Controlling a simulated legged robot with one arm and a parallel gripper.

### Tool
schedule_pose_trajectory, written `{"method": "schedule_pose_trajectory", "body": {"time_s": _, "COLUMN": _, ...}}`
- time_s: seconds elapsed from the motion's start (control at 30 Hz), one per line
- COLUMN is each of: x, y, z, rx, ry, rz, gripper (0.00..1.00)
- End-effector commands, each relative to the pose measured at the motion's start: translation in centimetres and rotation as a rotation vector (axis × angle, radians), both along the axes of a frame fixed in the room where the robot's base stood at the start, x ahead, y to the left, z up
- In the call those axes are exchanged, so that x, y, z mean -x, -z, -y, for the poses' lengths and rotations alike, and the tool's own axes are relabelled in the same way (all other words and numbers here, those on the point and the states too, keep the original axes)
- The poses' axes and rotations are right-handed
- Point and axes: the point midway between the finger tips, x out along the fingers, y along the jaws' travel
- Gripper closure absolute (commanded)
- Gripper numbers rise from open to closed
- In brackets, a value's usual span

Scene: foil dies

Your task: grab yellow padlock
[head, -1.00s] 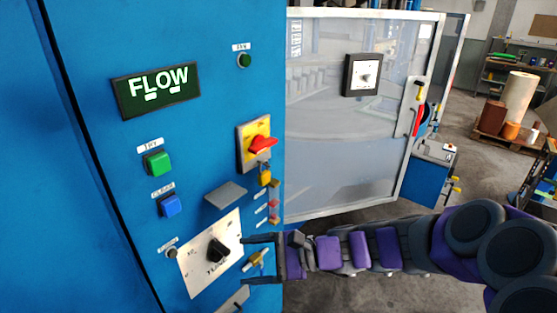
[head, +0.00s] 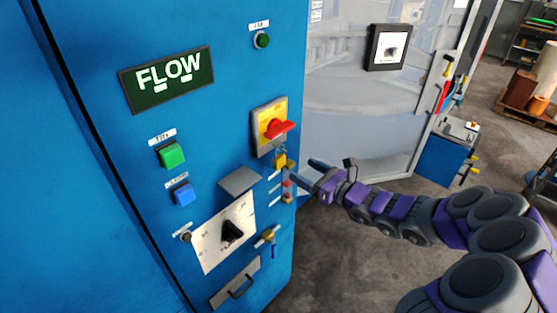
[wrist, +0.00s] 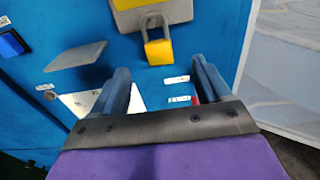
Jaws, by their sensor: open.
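The yellow padlock (head: 280,161) hangs by its shackle below the yellow switch plate with the red rotary handle (head: 277,128) on the blue cabinet. In the wrist view the padlock (wrist: 159,52) is upright, with its grey shackle above it. My gripper (head: 300,168) is beside the padlock, to its right in the head view. In the wrist view my gripper (wrist: 160,78) is open, and the padlock shows between and just beyond the two fingertips. Nothing is between the fingers.
The blue cabinet (head: 100,200) carries a grey ledge (head: 240,181), green and blue buttons, a black knob (head: 232,231) and a brass valve (head: 267,237) below the padlock. A framed translucent panel (head: 350,125) stands close behind my gripper.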

Motion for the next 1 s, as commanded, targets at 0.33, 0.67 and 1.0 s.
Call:
{"method": "schedule_pose_trajectory", "body": {"time_s": 0.33, "x": -3.1, "y": 0.4, "z": -4.2, "rx": 0.002, "ry": -0.002, "rz": -0.002, "gripper": 0.23}}
{"method": "schedule_pose_trajectory", "body": {"time_s": 0.67, "x": -4.5, "y": 0.7, "z": -6.4, "rx": 0.004, "ry": -0.002, "rz": 0.002, "gripper": 0.23}}
{"method": "schedule_pose_trajectory", "body": {"time_s": 1.0, "x": -6.4, "y": 1.0, "z": -9.0, "rx": 0.0, "ry": 0.0, "rz": 0.0, "gripper": 0.23}}
